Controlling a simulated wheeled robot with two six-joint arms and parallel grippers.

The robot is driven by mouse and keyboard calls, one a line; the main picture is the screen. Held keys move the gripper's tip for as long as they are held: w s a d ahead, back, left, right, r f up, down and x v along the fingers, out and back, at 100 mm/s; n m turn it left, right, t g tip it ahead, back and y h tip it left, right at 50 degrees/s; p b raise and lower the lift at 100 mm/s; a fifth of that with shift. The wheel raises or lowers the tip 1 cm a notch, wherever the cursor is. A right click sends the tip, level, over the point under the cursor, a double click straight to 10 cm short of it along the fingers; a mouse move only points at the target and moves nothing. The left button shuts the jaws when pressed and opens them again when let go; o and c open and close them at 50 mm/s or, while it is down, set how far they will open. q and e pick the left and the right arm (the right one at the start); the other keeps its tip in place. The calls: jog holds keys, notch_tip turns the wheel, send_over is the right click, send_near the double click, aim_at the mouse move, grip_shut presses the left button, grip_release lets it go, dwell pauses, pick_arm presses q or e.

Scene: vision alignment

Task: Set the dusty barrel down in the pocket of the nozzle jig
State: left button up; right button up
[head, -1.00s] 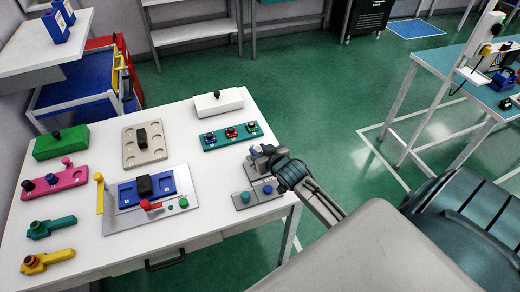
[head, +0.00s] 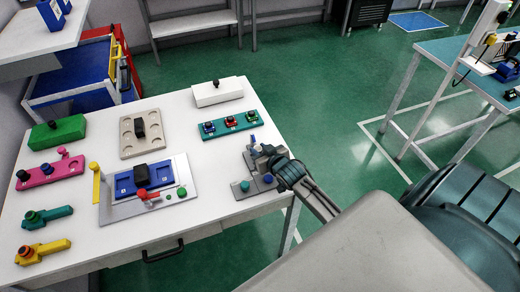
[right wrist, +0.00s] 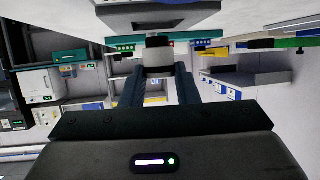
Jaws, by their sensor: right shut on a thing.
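My right gripper (head: 260,153) is over the right edge of the white table. In the right wrist view its two fingers (right wrist: 158,75) are shut on a pale grey cylinder, the dusty barrel (right wrist: 158,58). In the head view the gripper largely hides the barrel. I cannot tell whether the barrel touches the plate. My left gripper is not in view.
A teal strip (head: 225,125) with several coloured parts lies just behind the gripper. A white block (head: 217,93) stands behind it. Bare table lies between fixture and grey plate.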

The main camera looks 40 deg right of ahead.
jog(key=shift+p, duration=0.85)
dwell(1.4)
jog(key=shift+f+b, duration=0.6)
jog(key=shift+f, duration=0.35)
jog(key=o, duration=1.1)
jog(key=shift+s+r, duration=0.1)
jog(key=shift+s, duration=0.35)
jog(key=b+v, duration=0.2)
jog(key=v, duration=0.6)
jog(key=shift+s+a+r, duration=0.1)
jog(key=shift+s, duration=0.2)
jog(key=shift+s+r, duration=0.35)
jog(key=shift+s, duration=0.2)
